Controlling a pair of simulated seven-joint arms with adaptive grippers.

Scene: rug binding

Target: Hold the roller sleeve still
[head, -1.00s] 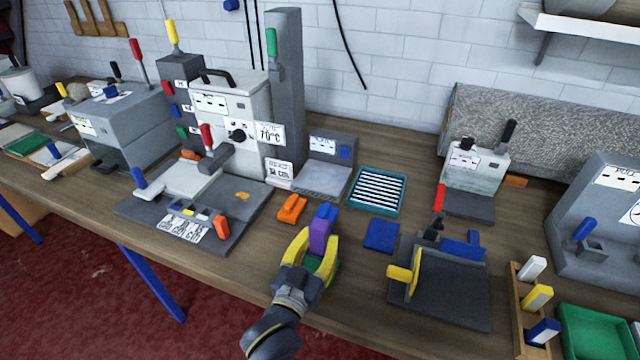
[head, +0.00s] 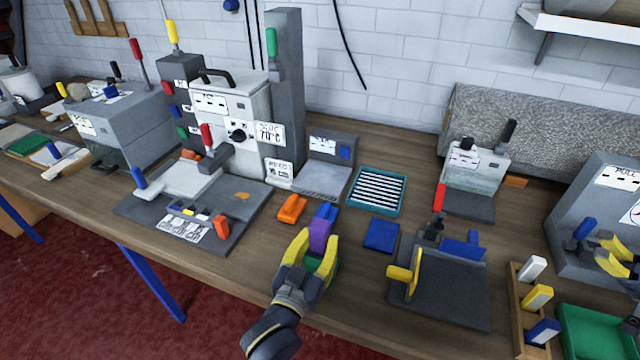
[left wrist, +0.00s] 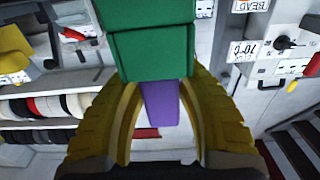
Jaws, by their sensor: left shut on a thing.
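My left gripper (head: 318,246) has its yellow fingers on either side of a purple piece (head: 319,232) and is shut on it, at the front middle of the bench. A blue part (head: 328,211) shows just beyond the purple piece, and a green part (head: 331,272) shows beside the fingers. In the left wrist view the purple piece (left wrist: 160,103) sits between the fingers, with a green block (left wrist: 150,50) above it. No label shows which part is the roller sleeve. My right gripper (head: 608,254) is at the right edge, its yellow fingers apart, near a grey block.
An orange block (head: 291,208) lies left of the left gripper, and a blue pad (head: 381,235) lies to its right. A dark plate fixture (head: 450,295) with a yellow handle stands further right. A teal-rimmed striped tray (head: 352,205) is behind. A grey machine (head: 582,262) stands near the right gripper.

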